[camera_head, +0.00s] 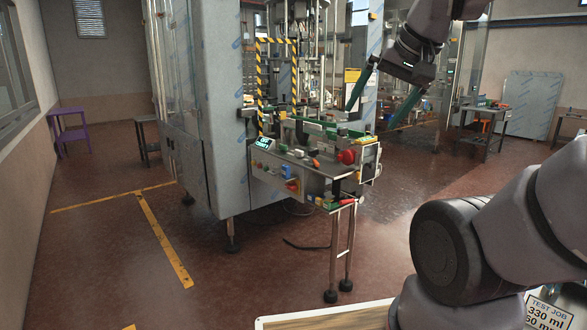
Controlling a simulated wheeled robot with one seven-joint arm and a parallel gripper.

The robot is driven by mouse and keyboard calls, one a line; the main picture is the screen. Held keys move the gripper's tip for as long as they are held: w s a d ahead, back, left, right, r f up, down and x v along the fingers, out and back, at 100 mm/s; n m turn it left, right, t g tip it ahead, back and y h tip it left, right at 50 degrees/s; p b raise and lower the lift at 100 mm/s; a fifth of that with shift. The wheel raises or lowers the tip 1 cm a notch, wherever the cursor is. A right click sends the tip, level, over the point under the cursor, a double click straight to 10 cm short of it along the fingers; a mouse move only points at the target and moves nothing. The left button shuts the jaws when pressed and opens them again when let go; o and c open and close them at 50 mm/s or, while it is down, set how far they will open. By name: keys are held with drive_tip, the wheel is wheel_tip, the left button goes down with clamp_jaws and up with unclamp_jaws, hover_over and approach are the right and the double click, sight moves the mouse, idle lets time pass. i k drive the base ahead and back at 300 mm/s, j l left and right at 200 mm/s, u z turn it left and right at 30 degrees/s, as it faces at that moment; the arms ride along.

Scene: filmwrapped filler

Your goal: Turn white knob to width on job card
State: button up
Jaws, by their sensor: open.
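The filling machine's control ledge (322,170) stands in the middle of the view, with small coloured knobs along its top. A small pale knob (300,154) sits among them, between a green one and an orange-red one; its scale is too small to read. The job card (549,313) is at the bottom right and reads "TEST JOB" and "330 ml"; its lower line is partly cut off. My gripper (371,118) hangs at the upper right of the ledge. Its two green fingers are spread wide and empty, apart from the knobs in the picture.
A large red knob (347,157) sits at the ledge's right end. A striped yellow-black frame (262,85) rises behind. The left floor is open.

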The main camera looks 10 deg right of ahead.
sight(300, 153)
drive_tip(key=z, duration=2)
drive_tip(key=j+u, duration=0.15)
drive_tip(key=u, duration=0.2)
drive_tip(key=i+j+u, duration=0.1)
drive_tip(key=u, duration=0.25)
drive_tip(key=j+u, duration=0.2)
drive_tip(key=u, duration=0.15)
drive_tip(key=i+j+u, duration=0.25)
drive_tip(key=i+j, duration=0.15)
drive_tip(key=i+j+u, duration=0.2)
drive_tip(key=i+j, duration=0.25)
drive_tip(key=i+j+u, duration=0.25)
drive_tip(key=i, duration=0.25)
drive_tip(key=i+j, duration=0.25)
drive_tip(key=i, duration=0.15)
drive_tip(key=i+j, duration=0.2)
drive_tip(key=i, duration=0.15)
